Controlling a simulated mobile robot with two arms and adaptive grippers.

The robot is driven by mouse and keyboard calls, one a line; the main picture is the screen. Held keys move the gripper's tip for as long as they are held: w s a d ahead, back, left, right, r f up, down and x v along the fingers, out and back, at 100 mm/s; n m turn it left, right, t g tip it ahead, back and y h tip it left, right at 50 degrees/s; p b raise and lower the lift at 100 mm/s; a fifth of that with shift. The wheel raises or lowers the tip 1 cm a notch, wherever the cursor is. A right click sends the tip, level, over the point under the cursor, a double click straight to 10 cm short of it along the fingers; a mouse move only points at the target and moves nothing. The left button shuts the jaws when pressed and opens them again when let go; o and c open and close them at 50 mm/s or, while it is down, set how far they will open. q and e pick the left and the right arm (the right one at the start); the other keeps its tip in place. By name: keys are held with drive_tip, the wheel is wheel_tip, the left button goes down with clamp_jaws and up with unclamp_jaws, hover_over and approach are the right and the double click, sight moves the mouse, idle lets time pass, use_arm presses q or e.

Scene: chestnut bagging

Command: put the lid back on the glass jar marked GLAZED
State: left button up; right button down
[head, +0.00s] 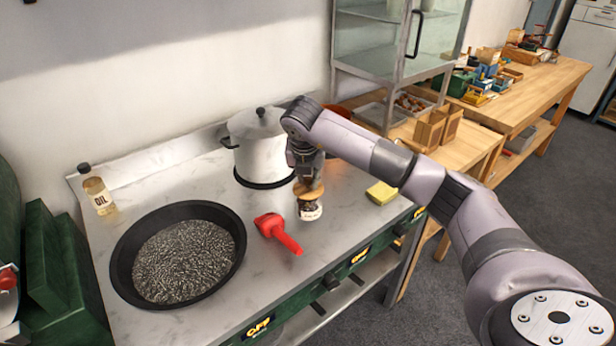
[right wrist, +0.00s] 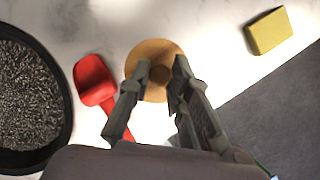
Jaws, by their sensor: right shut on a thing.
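A small glass jar (head: 310,211) with dark contents and a pale label stands on the steel counter in the head view. The label is too small to read. A round wooden lid (head: 309,192) is at the jar's mouth; I cannot tell whether it rests on the rim or hangs just above it. My right gripper (head: 306,179) points down over the jar, shut on the lid's knob. In the right wrist view the lid (right wrist: 148,52) lies between the fingertips (right wrist: 157,78) and hides the jar. My left gripper is not in view.
A red scoop (head: 276,230) lies left of the jar, and a yellow sponge (head: 382,192) lies right of it. A wide black pan (head: 120,262), an oil bottle (head: 97,190) and a lidded pot (head: 258,150) stand on the counter (head: 190,180). A glass cabinet (head: 372,50) stands behind.

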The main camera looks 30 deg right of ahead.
drive_tip(key=c, duration=1.4)
unclamp_jaws()
drive_tip(key=shift+o, duration=0.5)
drive_tip(key=o, duration=0.4)
drive_tip(key=shift+r+p, duration=1.9)
drive_tip(key=shift+r, duration=1.6)
drive_tip(key=shift+c, duration=0.3)
